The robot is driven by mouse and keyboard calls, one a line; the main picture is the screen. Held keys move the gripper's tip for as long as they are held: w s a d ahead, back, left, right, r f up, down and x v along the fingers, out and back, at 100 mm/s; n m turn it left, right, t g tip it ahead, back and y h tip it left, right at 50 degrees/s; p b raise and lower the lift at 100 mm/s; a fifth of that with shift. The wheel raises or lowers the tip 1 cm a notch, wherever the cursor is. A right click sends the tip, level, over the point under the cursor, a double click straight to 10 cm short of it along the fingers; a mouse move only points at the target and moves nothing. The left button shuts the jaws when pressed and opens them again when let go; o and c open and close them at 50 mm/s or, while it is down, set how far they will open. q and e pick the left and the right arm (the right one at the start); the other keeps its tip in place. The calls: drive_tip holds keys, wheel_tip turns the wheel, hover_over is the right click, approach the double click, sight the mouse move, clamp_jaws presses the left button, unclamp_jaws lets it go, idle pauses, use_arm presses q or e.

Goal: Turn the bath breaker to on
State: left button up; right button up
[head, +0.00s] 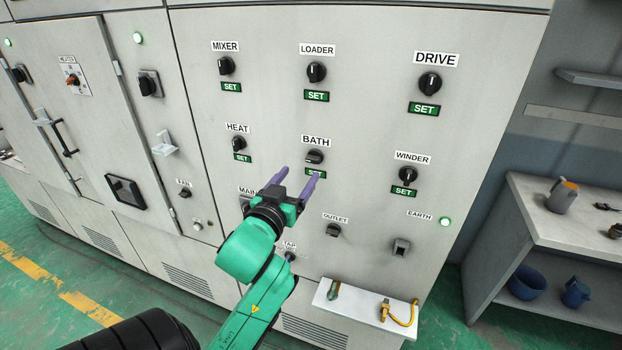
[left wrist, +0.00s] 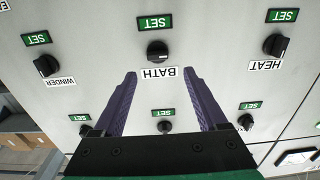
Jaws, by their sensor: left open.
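The bath breaker (head: 314,157) is a small black rotary knob under the BATH label (head: 316,141) on the grey cabinet front. Its handle looks turned sideways, unlike the upright neighbours. The green SET plate (head: 315,174) below it is partly covered by a finger. My left gripper (head: 298,179) is open and empty, its purple fingers pointing at the panel just below and left of the knob in the head view. In the left wrist view, seen upside down, the knob (left wrist: 157,50) lies beyond the open fingertips (left wrist: 160,75), apart from them. My right gripper is out of view.
The heat knob (head: 239,143) and winder knob (head: 408,175) flank the bath knob; the loader knob (head: 316,72) is above. The outlet switch (head: 333,230) is below. A white shelf (head: 350,300) with fittings juts out low. A side bench (head: 530,225) stands right.

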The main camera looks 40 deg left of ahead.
sight(312, 160)
use_arm(q)
drive_tip(key=x, duration=0.7)
drive_tip(key=shift+w+d, duration=0.1)
drive_tip(key=shift+d, duration=0.15)
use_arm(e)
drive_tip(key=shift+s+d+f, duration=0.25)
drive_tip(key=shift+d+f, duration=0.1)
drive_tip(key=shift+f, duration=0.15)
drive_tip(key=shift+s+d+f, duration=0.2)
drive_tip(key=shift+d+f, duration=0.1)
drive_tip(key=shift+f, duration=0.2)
use_arm(q)
drive_tip(key=c, duration=0.9)
clamp_jaws()
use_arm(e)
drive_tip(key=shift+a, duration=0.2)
